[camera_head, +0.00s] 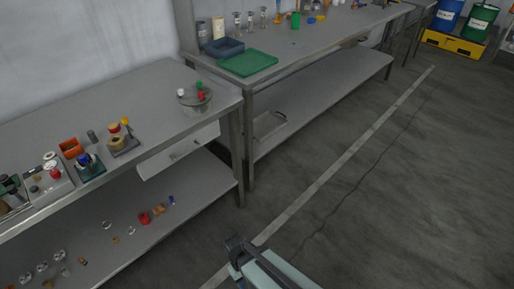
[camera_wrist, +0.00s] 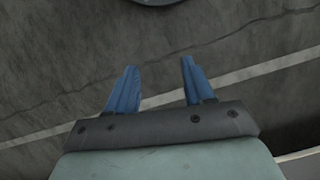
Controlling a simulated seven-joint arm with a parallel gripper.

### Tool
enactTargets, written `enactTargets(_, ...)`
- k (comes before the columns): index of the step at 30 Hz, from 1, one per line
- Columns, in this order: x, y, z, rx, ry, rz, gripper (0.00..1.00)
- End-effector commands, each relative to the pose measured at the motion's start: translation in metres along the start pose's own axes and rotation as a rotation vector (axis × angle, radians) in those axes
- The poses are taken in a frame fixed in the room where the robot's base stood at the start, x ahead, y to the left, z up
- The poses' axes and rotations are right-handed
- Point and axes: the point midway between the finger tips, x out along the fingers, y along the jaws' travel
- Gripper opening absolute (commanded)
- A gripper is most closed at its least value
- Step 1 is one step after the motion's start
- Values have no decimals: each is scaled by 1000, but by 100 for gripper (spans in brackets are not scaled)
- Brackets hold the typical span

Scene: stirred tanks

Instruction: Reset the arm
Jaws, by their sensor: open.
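My gripper (camera_wrist: 156,82) shows in the wrist view with its two blue fingers spread apart and nothing between them. It is over the bare grey floor (camera_wrist: 60,85), with a pale painted line crossing behind the fingers. In the head view part of my arm shows at the bottom middle, over the floor beside the near workbench. The fingertips cannot be made out clearly there.
A farther bench bears a green tray (camera_head: 247,63). Drums stand on a yellow pallet (camera_head: 453,43). The right floor is clear.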

Motion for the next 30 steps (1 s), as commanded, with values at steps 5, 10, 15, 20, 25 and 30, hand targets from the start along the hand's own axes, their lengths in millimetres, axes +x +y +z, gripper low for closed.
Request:
enactTargets(5, 34, 34, 35, 110, -74, -47, 52)
enactTargets(10, 62, 59, 68, 205, -137, -88, 52)
enactTargets(15, 88, 77, 101, 298, -194, -134, 52)
enactTargets(20, 108, 89, 130, 384, -240, -181, 52)
enactTargets(25, 124, 98, 153, 467, -274, -229, 52)
enactTargets(30, 129, 107, 163, 526, -280, -260, 52)
